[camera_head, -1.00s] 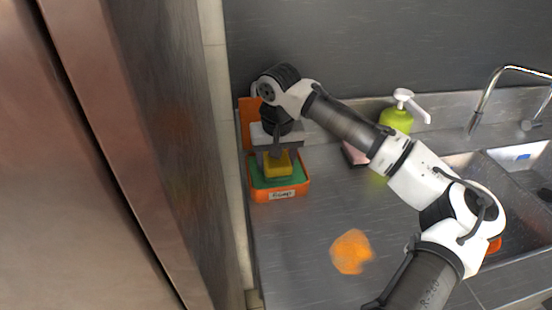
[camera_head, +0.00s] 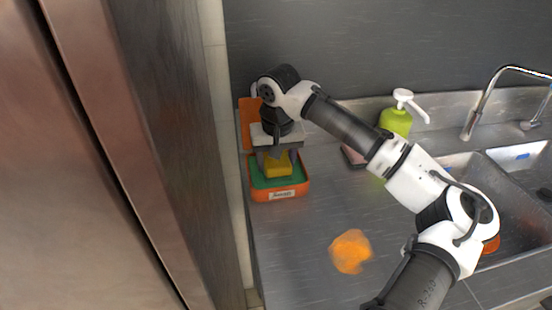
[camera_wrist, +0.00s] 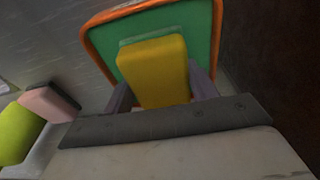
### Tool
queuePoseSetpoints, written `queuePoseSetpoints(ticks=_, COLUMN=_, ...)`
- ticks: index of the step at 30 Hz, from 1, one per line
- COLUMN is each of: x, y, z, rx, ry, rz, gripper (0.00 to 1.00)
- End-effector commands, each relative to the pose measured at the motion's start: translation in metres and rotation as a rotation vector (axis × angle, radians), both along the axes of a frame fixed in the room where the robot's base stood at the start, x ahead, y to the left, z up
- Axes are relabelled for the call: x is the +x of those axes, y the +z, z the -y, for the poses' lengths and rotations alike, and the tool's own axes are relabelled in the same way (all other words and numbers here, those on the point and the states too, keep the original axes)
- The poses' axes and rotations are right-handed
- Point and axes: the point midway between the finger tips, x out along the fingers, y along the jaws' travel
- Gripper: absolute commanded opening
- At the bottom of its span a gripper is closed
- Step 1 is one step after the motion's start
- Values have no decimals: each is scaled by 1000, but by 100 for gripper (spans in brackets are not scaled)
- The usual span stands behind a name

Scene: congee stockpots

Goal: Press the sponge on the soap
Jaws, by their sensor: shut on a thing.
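The yellow sponge (camera_head: 279,168) is held between the two fingers of my gripper (camera_head: 277,158), which points down over the orange tray (camera_head: 258,196). The green surface inside the tray, apparently the soap (camera_head: 259,179), lies below the sponge. In the wrist view the sponge (camera_wrist: 155,72) sits between the fingers, with a lighter green layer at its far edge, over the green surface (camera_wrist: 203,28). The sponge appears to be on or very near the green; contact itself is hidden.
A green pump bottle (camera_head: 395,121) and a pink sponge (camera_head: 353,157) stand by the back wall. An orange scrubber-like clump (camera_head: 350,251) lies on the steel counter. The sink (camera_head: 520,205) with its tap (camera_head: 485,98) is at right. A wall panel (camera_head: 185,130) is close at left.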

Motion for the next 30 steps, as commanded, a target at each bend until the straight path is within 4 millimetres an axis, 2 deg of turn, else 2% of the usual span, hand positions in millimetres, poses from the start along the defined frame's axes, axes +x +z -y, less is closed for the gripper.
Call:
queuePoseSetpoints(ticks=10, x=-1, y=1, z=0, rx=0, ry=1, rz=-7, gripper=39)
queuePoseSetpoints(ticks=30, x=0, y=57, z=0, rx=2, ry=0, rz=-2, gripper=39)
